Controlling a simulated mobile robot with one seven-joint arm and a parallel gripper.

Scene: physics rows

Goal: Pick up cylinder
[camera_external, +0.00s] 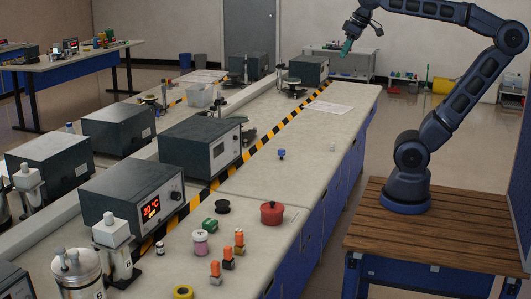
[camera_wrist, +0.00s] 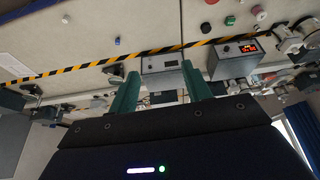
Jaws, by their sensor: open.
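No single item stands out clearly as the cylinder. Round, cylinder-like items on the long workbench (camera_external: 326,121) are a pinkish-white one (camera_external: 200,242), a squat red one with a knob (camera_external: 271,213), and a small white bottle with a dark cap (camera_external: 160,247). My gripper (camera_external: 347,46) is raised high beyond the far part of the bench, well away from these items. In the wrist view its two green fingers (camera_wrist: 158,82) are spread apart with nothing held between them. Small red and blue items show beyond them, too small to identify.
Grey instrument boxes (camera_external: 201,145) line the bench beside yellow-black striped tape (camera_external: 265,140). Orange-topped blocks (camera_external: 215,270), a green block (camera_external: 209,224), a yellow ring (camera_external: 183,292) and a small blue item (camera_external: 281,154) lie nearby. The bench's middle right is mostly clear.

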